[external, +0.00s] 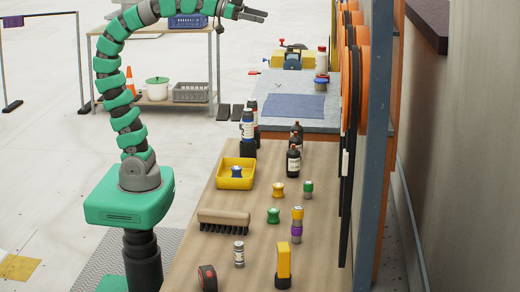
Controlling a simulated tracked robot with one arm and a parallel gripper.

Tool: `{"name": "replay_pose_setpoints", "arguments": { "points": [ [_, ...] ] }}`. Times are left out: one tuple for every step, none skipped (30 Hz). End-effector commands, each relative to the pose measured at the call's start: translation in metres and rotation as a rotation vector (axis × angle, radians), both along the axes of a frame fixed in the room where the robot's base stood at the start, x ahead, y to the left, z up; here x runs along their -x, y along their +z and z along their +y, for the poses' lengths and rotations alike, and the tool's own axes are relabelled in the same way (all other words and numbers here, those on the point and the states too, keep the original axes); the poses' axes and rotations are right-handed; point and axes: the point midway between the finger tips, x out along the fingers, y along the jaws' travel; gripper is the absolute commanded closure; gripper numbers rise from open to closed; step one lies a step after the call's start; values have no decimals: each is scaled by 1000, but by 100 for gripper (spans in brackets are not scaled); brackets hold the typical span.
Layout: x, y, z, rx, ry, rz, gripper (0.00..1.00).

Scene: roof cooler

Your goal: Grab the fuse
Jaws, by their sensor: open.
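A small upright cylinder with a grey-white body and darker bands, which looks like the fuse (239,255), stands on the near part of the wooden bench (190,255). It is too small to read any marking. My gripper (264,16) is high at the top of the view, far above and behind the cylinder. Its fingers point right, are open and hold nothing. The cylinder stands free, with nothing touching it.
Close to the cylinder are a brush (223,217), a red-black round tool (207,279) and a yellow block (284,262). Behind are a yellow bin (222,184), small coloured spools (273,215) and dark bottles (293,161). A rack with orange parts (380,70) borders the right.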

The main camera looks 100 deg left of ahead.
Motion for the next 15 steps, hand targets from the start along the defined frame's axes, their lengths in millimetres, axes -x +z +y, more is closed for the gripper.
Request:
{"name": "replay_pose_setpoints", "arguments": {
  "points": [
    [0, 0, 0, 0, -1, 0, 17],
    [0, 0, 0, 0, -1, 0, 25],
    [0, -1, 0, 0, -1, 0, 33],
    [0, -1, 0, 0, -1, 0, 41],
    [0, -1, -1, 0, -1, 0, 49],
    [0, -1, -1, 0, -1, 0, 51],
    [0, -1, -1, 0, -1, 0, 51],
    [0, -1, -1, 0, -1, 0, 51],
    [0, -1, -1, 0, -1, 0, 51],
    [0, -1, -1, 0, -2, 0, 51],
    [0, -1, -1, 0, -2, 0, 51],
    [0, -1, -1, 0, -2, 0, 51],
    [-1, -1, -1, 1, -3, 1, 51],
    [-2, -2, -2, 0, -7, 2, 51],
    [-4, -3, -5, -1, -18, 7, 51]
  ]
}}
